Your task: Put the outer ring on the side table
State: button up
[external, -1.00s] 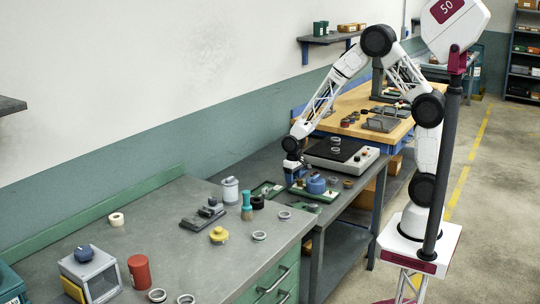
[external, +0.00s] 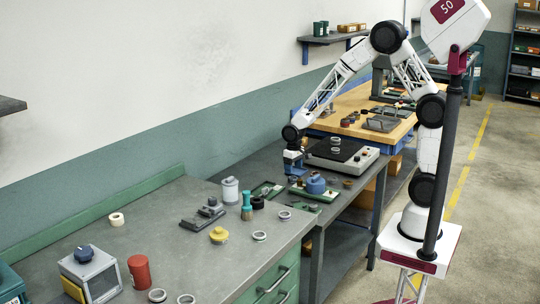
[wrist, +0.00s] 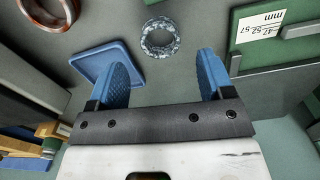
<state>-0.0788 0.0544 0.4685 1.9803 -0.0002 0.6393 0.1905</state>
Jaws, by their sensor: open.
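A grey speckled ring (wrist: 160,37) lies flat on a grey surface in the wrist view, just beyond the gap between my fingertips. It looks like the outer ring, but I cannot be sure. My gripper (wrist: 163,62) has two blue fingers spread apart with nothing between them. In the external view my gripper (external: 294,168) hangs over the left part of the dark grey table (external: 256,158), left of the black-topped machine. The speckled ring cannot be made out there. I cannot tell which surface is the side table.
A blue square tray (wrist: 107,62) lies beside my left finger. A copper-coloured ring (wrist: 50,22) is at top left, and a green board with a label (wrist: 262,27) is at right.

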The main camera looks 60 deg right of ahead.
aim_at(294, 178)
notch_tip(294, 178, up, 7)
dwell(0.4)
jog(key=shift+r, duration=0.1)
dwell(0.3)
jog(key=s+d+r+t, duration=0.1)
jog(key=s+d+r, duration=0.2)
jog(key=s+r, duration=1.15)
jog(key=s+d+r, duration=0.1)
jog(key=s+r, duration=0.1)
jog(key=s, duration=0.8)
jog(key=s+d+r+n+t, duration=0.1)
jog(key=s+r, duration=0.1)
jog(key=s, duration=0.8)
jog(key=shift+d+t, duration=0.2)
jog(key=shift+t, duration=0.1)
